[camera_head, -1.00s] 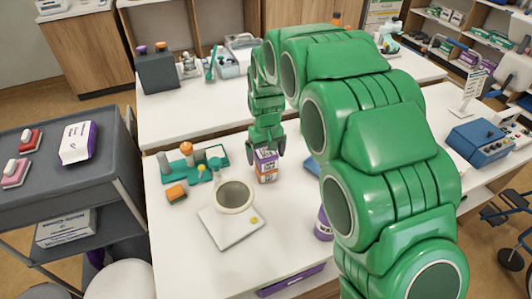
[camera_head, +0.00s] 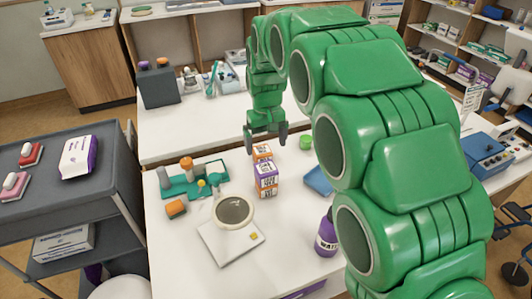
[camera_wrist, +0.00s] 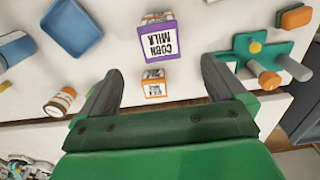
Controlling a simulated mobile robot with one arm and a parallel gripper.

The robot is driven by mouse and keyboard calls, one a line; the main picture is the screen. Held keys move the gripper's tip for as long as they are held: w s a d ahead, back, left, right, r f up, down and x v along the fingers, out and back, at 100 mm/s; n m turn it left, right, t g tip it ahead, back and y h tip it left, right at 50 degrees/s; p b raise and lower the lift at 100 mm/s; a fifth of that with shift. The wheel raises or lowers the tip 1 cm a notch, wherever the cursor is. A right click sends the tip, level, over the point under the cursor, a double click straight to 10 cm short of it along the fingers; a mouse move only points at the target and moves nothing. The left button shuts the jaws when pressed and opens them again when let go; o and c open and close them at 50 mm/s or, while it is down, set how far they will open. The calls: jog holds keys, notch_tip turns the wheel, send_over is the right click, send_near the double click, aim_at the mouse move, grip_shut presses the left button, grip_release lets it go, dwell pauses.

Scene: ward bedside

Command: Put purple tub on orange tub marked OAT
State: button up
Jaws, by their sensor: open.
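The purple tub (camera_head: 266,170) stands near the middle of the white table. In the wrist view, its top reads CORN MILK, upside down (camera_wrist: 154,42). It appears stacked on an orange-banded tub (camera_head: 267,190), whose marking I cannot read. Another small orange tub (camera_head: 262,152) stands just behind the stack and shows below the purple tub in the wrist view (camera_wrist: 154,89); its lettering is too small to read surely. My gripper (camera_head: 266,138) is open and empty, behind and above the stack. Its fingers (camera_wrist: 160,85) are spread wide, clear of the purple tub.
A white scale with a round pan (camera_head: 228,245) is left front. A teal rack with pegs (camera_head: 205,180) and an orange block (camera_head: 176,208) stand left. A blue tray (camera_head: 319,180) and purple bottle (camera_head: 327,238) are right.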

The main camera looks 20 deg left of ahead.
jog(key=shift+r, duration=0.7)
jog(key=shift+d, duration=0.15)
jog(key=s+d+r+m, duration=0.1)
jog(key=s+d+r, duration=0.15)
jog(key=d, duration=0.55)
jog(key=s+d+r+m, duration=0.2)
jog(key=s+d, duration=0.2)
jog(key=d, duration=0.5)
jog(key=s+d+r+m, duration=0.1)
jog(key=s+d+r, duration=0.15)
jog(key=d, duration=0.55)
jog(key=s+d+f+m+g, duration=0.1)
jog(key=s+d+m, duration=0.1)
jog(key=s+d, duration=0.6)
jog(key=s+d+f+m, duration=0.1)
jog(key=s+d+m, duration=0.2)
jog(key=s+d, duration=0.5)
jog(key=s, duration=0.8)
jog(key=shift+f+g, duration=0.25)
jog(key=shift+g, duration=0.15)
